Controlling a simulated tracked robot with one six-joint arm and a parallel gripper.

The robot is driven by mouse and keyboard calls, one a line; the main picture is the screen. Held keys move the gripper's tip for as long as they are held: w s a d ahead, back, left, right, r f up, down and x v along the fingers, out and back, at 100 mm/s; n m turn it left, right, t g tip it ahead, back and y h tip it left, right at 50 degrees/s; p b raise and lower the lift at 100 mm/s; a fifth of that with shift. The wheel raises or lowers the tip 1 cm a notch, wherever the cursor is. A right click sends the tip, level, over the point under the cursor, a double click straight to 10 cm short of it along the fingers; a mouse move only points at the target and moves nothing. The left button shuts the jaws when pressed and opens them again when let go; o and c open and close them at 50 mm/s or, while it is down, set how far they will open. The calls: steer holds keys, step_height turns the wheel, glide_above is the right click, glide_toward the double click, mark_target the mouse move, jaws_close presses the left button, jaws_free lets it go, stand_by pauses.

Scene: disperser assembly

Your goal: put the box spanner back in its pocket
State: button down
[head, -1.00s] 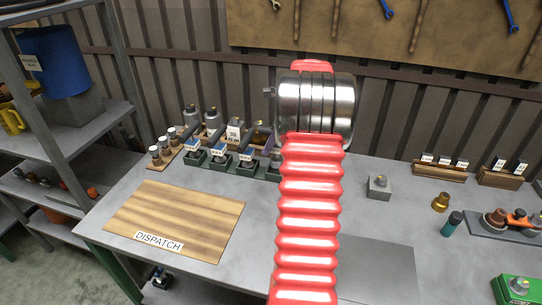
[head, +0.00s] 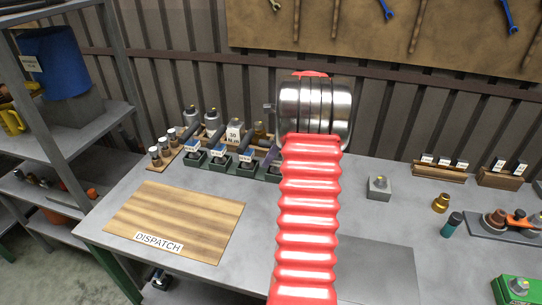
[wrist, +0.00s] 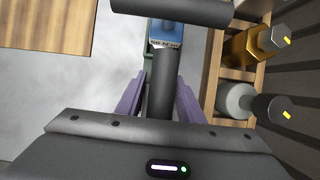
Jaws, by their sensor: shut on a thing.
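The box spanner appears to be the dark round bar (wrist: 163,88) between my purple gripper fingers (wrist: 160,80) in the wrist view. My gripper is shut on it. The bar's far end overlaps a blue block with a pale label (wrist: 166,34), and I cannot tell whether they touch. In the head view my red arm and silver wrist hide the spanner and most of my gripper; one purple finger (head: 268,157) shows at the right end of the green holder row (head: 218,163). I cannot tell which pocket is empty.
A dark bar (wrist: 172,11) crosses the top of the wrist view. A wooden rack (wrist: 211,75) with capped bottles stands close on the right. The wooden DISPATCH board (head: 180,215) lies at the left of the bench. A grey block (head: 379,188) stands right of my arm.

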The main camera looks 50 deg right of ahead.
steer(key=c, duration=1.2)
jaws_free()
steer(key=v, duration=1.2)
steer(key=shift+d, duration=0.1)
